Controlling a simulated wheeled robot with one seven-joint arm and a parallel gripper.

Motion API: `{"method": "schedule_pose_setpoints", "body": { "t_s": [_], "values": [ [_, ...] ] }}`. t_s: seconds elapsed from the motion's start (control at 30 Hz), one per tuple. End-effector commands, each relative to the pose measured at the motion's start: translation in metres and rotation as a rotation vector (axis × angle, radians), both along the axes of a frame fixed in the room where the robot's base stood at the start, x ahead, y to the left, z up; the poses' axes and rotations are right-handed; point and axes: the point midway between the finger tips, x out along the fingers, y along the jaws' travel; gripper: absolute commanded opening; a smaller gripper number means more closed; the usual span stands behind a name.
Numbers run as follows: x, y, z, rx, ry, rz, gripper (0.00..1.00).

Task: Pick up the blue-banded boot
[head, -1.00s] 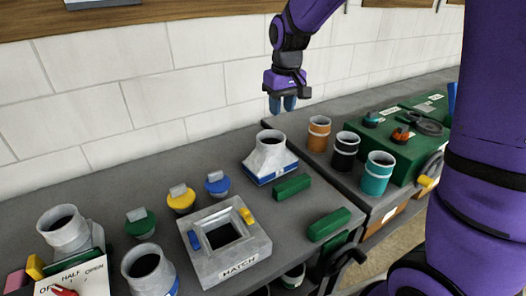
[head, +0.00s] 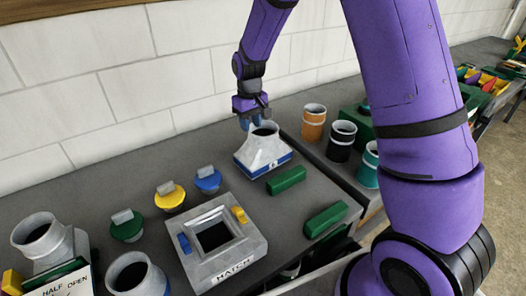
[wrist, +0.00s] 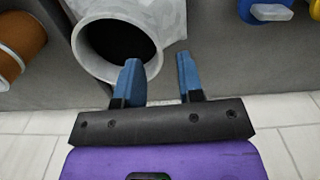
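The blue-banded boot (head: 262,155) is a grey square-to-round fitting with a blue band round its base. It stands upright on the grey bench near the wall. In the wrist view its round collar (wrist: 120,40) fills the upper left. My gripper (head: 252,122) is at the collar's wall-side edge, pointing down. In the wrist view the open blue fingers (wrist: 158,64) appear on either side of the collar wall, one over the opening and one outside. I cannot tell whether they touch it.
A grey hatch box (head: 232,262) sits in front, with green blocks (head: 286,180) nearer the boot. Blue (head: 208,180), yellow (head: 170,196) and green (head: 126,226) capped pieces stand left. Orange (head: 313,122) and black (head: 341,142) cylinders stand right. The wall (head: 130,100) is close behind.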

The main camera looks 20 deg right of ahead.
Motion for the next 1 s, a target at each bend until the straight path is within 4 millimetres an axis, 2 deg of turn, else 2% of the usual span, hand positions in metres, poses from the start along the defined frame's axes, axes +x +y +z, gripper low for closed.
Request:
{"method": "schedule_pose_setpoints", "body": {
  "t_s": [0.33, 0.67, 0.73, 0.83, 1.0],
  "values": [
    [0.002, -0.002, -0.044, -0.001, 0.002, -0.001, 0.35],
    [0.002, -0.002, -0.051, 0.000, 0.000, -0.001, 0.35],
    [0.002, -0.002, -0.051, 0.000, 0.000, -0.001, 0.23],
    [0.002, -0.002, -0.051, 0.000, 0.000, -0.001, 0.00],
    [0.002, -0.002, -0.050, 0.000, 0.000, 0.000, 0.00]
  ]
}}
